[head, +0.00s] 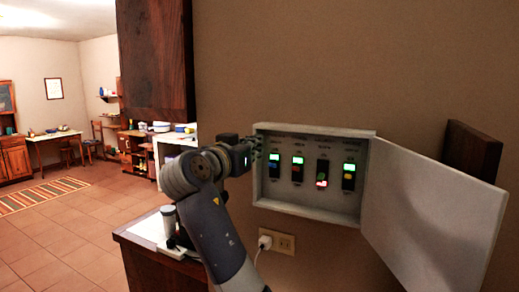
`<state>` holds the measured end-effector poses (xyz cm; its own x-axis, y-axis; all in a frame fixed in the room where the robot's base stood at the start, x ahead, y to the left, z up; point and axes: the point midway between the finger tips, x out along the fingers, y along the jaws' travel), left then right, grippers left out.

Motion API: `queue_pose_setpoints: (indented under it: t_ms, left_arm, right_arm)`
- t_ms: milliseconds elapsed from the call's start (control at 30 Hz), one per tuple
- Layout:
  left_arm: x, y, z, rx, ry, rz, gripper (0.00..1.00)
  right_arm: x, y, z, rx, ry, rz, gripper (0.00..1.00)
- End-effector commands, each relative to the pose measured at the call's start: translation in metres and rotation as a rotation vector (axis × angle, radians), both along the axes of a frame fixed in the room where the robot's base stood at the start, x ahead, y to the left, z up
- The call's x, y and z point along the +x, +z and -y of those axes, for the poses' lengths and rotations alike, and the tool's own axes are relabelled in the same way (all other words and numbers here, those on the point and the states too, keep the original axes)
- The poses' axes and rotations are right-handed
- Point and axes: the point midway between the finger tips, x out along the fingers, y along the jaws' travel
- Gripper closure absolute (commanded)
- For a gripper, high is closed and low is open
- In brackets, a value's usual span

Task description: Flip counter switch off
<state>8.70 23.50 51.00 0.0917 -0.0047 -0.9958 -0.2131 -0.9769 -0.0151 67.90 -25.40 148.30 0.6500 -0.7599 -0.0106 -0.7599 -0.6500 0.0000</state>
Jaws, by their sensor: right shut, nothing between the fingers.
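A white switch box (310,205) is fixed to the wall, its door (435,210) swung open to the right. Inside is a row of dark rocker switches. The leftmost (274,166), second (297,168) and rightmost (349,172) switches glow green at the top. The third switch (322,174) glows red at the bottom. The labels above them are too small to read, so I cannot tell which is the counter switch. My right gripper (256,148) is shut and empty at the box's upper left edge. My left gripper is not in view.
A wall outlet (284,242) with a white plug sits below the box. A low cabinet with a light top (147,228) stands at lower left. A dark wood post (155,65) hangs above it. The tiled floor (85,225) is open at left.

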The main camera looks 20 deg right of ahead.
Motion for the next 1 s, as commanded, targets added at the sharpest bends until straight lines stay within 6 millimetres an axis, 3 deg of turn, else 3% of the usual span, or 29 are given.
queue_pose_setpoints:
  t_ms: [433, 700, 1000]
  left_arm:
    - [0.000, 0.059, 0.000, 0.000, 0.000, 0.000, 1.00]
    - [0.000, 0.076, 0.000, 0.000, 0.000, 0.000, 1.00]
    - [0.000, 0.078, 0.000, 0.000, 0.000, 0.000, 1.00]
  right_arm:
    - [0.058, 0.005, 0.070, -0.001, -0.003, -0.004, 1.00]
    - [0.050, -0.030, 0.058, -0.001, 0.000, -0.004, 1.00]
    - [0.048, -0.039, 0.056, 0.000, 0.000, -0.001, 1.00]
